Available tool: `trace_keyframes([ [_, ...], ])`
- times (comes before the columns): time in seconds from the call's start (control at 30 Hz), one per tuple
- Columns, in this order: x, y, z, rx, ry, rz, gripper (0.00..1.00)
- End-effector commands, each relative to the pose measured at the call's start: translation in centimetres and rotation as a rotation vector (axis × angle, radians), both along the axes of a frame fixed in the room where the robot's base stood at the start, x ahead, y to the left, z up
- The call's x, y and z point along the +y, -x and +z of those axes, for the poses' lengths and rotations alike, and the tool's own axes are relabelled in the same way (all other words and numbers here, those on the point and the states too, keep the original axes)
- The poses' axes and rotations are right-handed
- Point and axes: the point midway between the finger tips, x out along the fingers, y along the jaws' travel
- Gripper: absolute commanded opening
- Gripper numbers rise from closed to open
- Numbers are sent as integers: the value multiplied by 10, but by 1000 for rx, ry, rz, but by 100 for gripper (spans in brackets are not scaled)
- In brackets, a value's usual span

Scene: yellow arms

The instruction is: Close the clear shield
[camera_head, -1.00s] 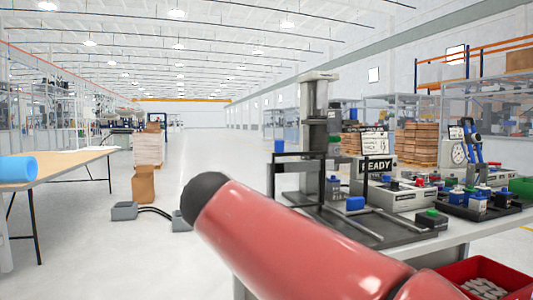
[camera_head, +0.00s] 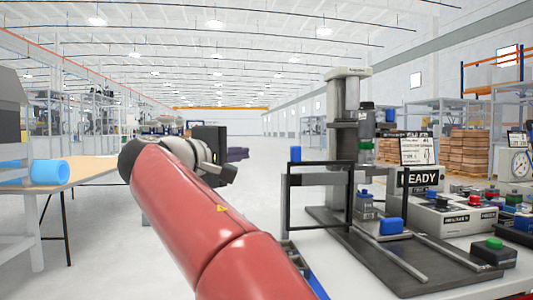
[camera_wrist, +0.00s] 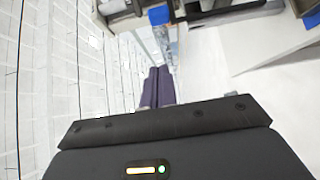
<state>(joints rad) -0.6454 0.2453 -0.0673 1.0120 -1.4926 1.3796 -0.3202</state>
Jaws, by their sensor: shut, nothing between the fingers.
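The clear shield (camera_head: 318,180) is a see-through panel in a dark frame in front of the grey press (camera_head: 345,140) on the workbench at right. Its panel is hard to make out, so I cannot tell exactly how far it is open. My gripper (camera_head: 238,154) is out over the aisle, left of the shield and apart from it. Its dark purple fingers are together and empty in the wrist view (camera_wrist: 157,88). A blue block (camera_head: 391,226) lies on the press base, and another blue piece (camera_head: 295,154) shows at the frame's top left.
A green button box (camera_head: 494,252) sits near the bench front. A table with a blue roll (camera_head: 48,172) is at left. The aisle between is clear.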

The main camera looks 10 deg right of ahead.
Motion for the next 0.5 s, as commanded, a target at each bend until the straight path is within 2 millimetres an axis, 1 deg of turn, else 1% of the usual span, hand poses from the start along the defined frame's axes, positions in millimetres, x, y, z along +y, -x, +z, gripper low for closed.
trace_keyframes([
  [0.4,-62,-60,1,2,-1,-5,0],
  [0.47,-71,-66,1,1,0,-5,0],
  [0.5,-78,-64,0,0,-1,-4,0],
])
